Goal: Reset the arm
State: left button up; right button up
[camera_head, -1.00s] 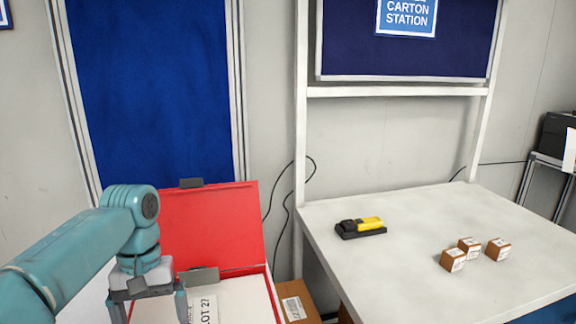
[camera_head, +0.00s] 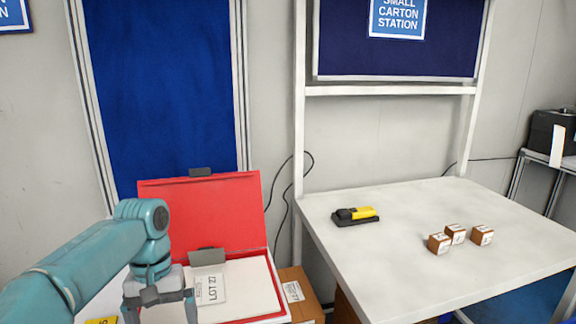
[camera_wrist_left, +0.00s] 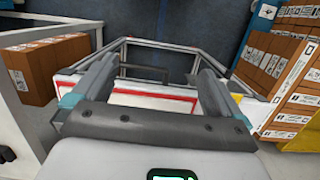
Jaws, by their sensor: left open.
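My left gripper (camera_head: 160,308) is at the lower left of the head view, pointing down in front of the open red box. Its fingers are apart, with nothing seen between them. In the left wrist view the two fingers (camera_wrist_left: 152,88) are spread, with a white and red surface and a metal frame beyond them. The lower ends of the fingers are near the bottom edge of the head view. My right gripper is not seen.
The red box (camera_head: 200,215) stands open with a white "LOT 27" label (camera_head: 210,288). On the white table (camera_head: 400,285) are a yellow-black scanner (camera_head: 356,215) and three small cartons (camera_head: 455,234). Brown cartons (camera_wrist_left: 55,68) stand on both sides in the wrist view.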

pick_arm(q)
jog(key=s+d+f+m+h, duration=0.1)
jog(key=d+f, duration=0.3)
jog(key=f, duration=0.9)
jog(key=s+d+f+m+h, duration=0.1)
jog(key=s+d+f, duration=0.15)
jog(key=f, duration=1.05)
jog(key=s+d+f+t, duration=0.1)
jog(key=s+d+f, duration=0.1)
jog(key=s+f, duration=0.3)
jog(key=s+d+f+n+t+h, duration=0.1)
jog(key=s+f, duration=0.5)
jog(key=s, duration=0.7)
jog(key=shift+d+f, duration=0.3)
jog(key=shift+d, duration=0.35)
